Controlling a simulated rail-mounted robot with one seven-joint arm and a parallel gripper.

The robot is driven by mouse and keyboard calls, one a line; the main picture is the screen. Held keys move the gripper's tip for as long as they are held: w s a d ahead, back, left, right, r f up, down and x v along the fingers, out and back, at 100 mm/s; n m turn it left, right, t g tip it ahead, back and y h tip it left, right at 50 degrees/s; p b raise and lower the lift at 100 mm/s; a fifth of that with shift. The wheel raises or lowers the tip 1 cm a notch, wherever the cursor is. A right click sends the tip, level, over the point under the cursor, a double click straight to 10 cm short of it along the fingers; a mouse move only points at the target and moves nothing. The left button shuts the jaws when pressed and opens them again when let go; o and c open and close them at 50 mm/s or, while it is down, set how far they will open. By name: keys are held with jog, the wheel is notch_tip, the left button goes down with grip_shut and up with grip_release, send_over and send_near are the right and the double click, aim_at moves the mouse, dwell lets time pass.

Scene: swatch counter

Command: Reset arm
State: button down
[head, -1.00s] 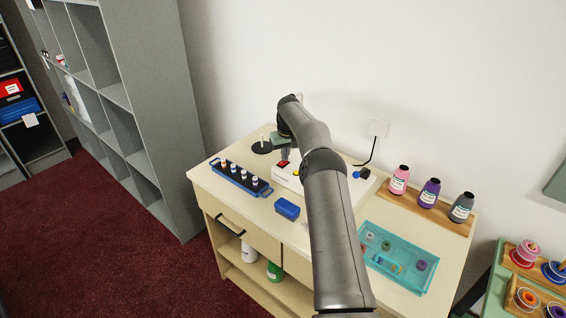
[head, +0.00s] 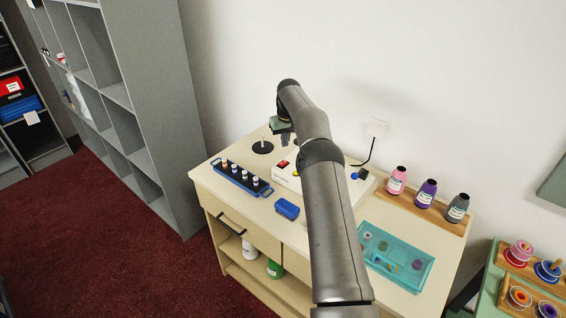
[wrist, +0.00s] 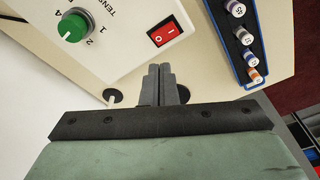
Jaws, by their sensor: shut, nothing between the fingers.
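The wrist view shows the white box with a red rocker switch (wrist: 165,31) and a green knob (wrist: 73,27) beside tension markings. The gripper appears clear of the box and counter. My forearm hides part of the box and the counter's middle in the head view.
A blue rack of small bottles (head: 241,178) and a blue box (head: 287,209) stand left. A black round base with a pin (head: 262,147) is close beside the gripper. The wall is behind.

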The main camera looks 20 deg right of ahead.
jog(key=shift+a+r, duration=0.1)
dwell(0.3)
jog(key=s+a+r+n+b, duration=0.1)
jog(key=s+a+r, duration=0.4)
jog(key=a+r, duration=0.4)
jog(key=s+a+r+b, duration=0.1)
jog(key=s+a+r, duration=0.3)
jog(key=s+a, duration=0.6)
jog(key=s+a+f+b, duration=0.1)
jog(key=s+f, duration=0.2)
jog(key=s, duration=1.4)
jog(key=s+a+f+b, duration=0.1)
jog(key=s+f, duration=0.3)
jog(key=s, duration=1.4)
jog(key=shift+s+a+f+m+g, duration=0.2)
jog(key=shift+s+a+m+g, duration=0.1)
jog(key=shift+a+m+g, duration=0.1)
jog(key=shift+b, duration=0.3)
